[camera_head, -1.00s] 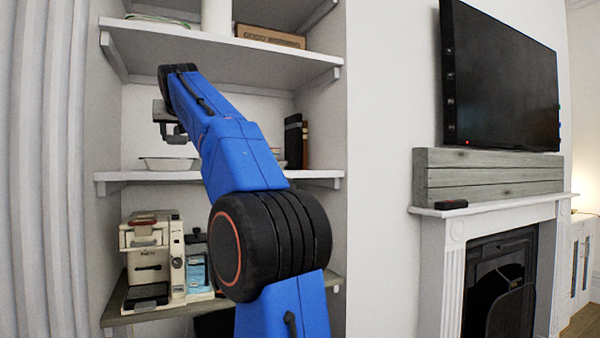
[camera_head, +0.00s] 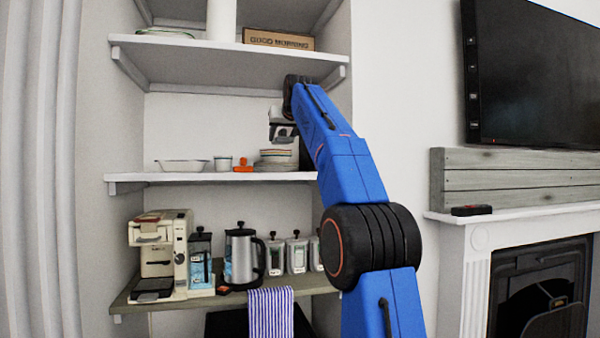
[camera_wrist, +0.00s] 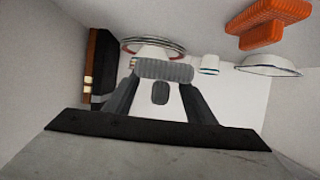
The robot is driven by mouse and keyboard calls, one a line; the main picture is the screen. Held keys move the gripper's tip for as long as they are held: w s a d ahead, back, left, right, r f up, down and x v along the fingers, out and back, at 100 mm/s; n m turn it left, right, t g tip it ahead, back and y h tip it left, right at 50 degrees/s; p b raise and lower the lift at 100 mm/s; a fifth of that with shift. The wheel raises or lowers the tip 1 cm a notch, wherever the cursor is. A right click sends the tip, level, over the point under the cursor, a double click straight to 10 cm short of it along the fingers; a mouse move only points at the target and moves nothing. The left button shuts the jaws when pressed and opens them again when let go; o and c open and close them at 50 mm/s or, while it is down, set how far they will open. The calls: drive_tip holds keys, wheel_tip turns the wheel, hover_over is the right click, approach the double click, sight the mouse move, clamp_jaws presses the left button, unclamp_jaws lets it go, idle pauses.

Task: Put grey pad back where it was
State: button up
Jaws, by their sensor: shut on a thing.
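The grey pad (camera_wrist: 163,70) is a small ribbed grey piece in the wrist view, between the tips of my gripper (camera_wrist: 162,82). My gripper is shut on it. In the head view my gripper (camera_head: 283,130) hangs above the right part of the middle shelf (camera_head: 215,177), over the stack of plates (camera_head: 276,160). The pad cannot be made out clearly there. In the wrist view the plates (camera_wrist: 152,46) show just beyond the pad; I cannot tell the gap between them.
On the middle shelf stand a bowl (camera_head: 181,166), a cup (camera_head: 223,163) and an orange object (camera_head: 243,167). Dark books (camera_wrist: 102,65) are at the left in the wrist view. The upper shelf (camera_head: 225,55) overhangs my gripper. A coffee machine (camera_head: 161,252) and kettle (camera_head: 242,256) stand below.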

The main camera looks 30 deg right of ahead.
drive_tip(key=shift+d+f, duration=0.1)
drive_tip(key=shift+f, duration=0.25)
wheel_tip(320, 180, down, 4)
drive_tip(key=shift+s+f, duration=0.1)
drive_tip(key=shift+f, duration=2.5)
drive_tip(key=o, duration=1)
drive_tip(key=shift+f, duration=0.1)
drive_tip(key=shift+o, duration=0.2)
drive_tip(key=shift+s+r, duration=0.1)
drive_tip(key=shift+r, duration=0.1)
drive_tip(key=v, duration=1.1)
drive_tip(key=shift+s, duration=0.25)
